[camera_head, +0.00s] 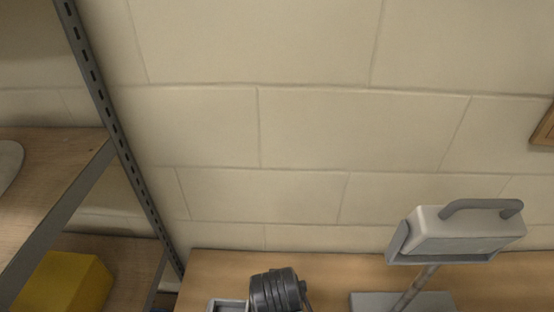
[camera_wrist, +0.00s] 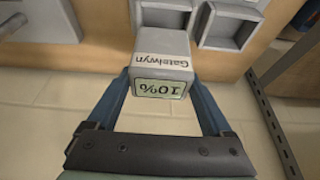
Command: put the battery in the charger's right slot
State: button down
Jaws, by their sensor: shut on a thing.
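The battery is a grey block (camera_wrist: 164,52) with "Gatelwyn" lettering and a "10%" display, both upside down in the wrist view. My gripper (camera_wrist: 160,88) is shut on it, with a blue finger on each side. The grey charger shows two square openings at the top of the wrist view. The battery overlaps the picture-left opening (camera_wrist: 167,18); I cannot tell whether it enters it. The picture-right opening (camera_wrist: 228,27) is empty. In the head view, part of a grey open box, seemingly the charger (camera_head: 228,306), shows at the bottom edge.
A grey work lamp (camera_head: 457,236) with a handle stands on the wooden bench (camera_head: 215,267), right in the head view. A metal shelf post (camera_head: 118,135) and a yellow block (camera_head: 64,284) are at the left. A block wall (camera_head: 300,125) is behind.

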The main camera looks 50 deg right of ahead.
notch_tip(320, 180, down, 8)
jog(key=shift+w+a+r+p, duration=0.1)
jog(key=shift+w+r+p, duration=0.05)
jog(key=shift+p, duration=0.35)
grip_release()
jog(key=shift+f, duration=0.2)
jog(key=shift+r, duration=0.1)
